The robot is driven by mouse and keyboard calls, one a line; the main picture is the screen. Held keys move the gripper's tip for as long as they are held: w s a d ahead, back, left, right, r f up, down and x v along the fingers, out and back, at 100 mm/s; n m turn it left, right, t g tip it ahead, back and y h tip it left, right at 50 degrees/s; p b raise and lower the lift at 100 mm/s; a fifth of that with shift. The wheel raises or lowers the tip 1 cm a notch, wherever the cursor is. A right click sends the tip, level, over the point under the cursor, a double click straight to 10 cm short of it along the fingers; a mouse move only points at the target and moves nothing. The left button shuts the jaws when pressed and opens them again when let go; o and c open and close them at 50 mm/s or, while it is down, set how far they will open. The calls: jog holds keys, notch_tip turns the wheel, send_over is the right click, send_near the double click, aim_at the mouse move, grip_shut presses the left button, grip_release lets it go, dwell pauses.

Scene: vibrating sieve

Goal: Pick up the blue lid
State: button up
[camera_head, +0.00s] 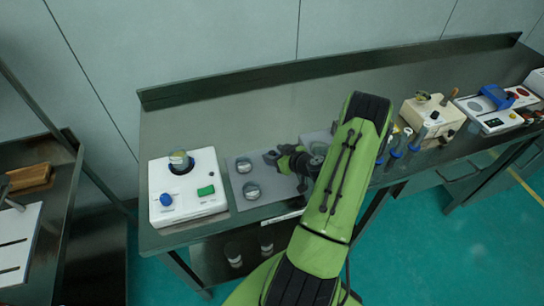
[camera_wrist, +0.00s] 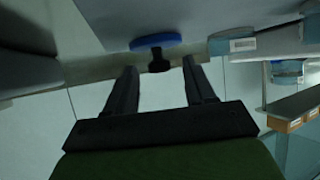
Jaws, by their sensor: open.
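The blue lid (camera_wrist: 156,41), a flat blue disc with a black knob (camera_wrist: 159,63), shows in the wrist view against a grey surface, which appears upside down there. My gripper (camera_wrist: 160,68) is open and empty, with its two dark fingers on either side of the line to the knob. The knob shows between the fingertips, but I cannot tell how far beyond them it is. In the head view I cannot make out the lid; my arm hides part of the bench there.
A white device (camera_head: 187,205) with a blue knob and green switch stands at the bench's left. Round metal pieces (camera_head: 252,190) sit on a grey plate beside it. Blue-handled tools (camera_head: 397,150), a beige block (camera_head: 432,115) and another white device (camera_head: 495,120) stand on the right.

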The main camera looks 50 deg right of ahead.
grip_shut()
jog(key=shift+r, duration=0.1)
notch_tip(320, 180, up, 10)
dwell(0.5)
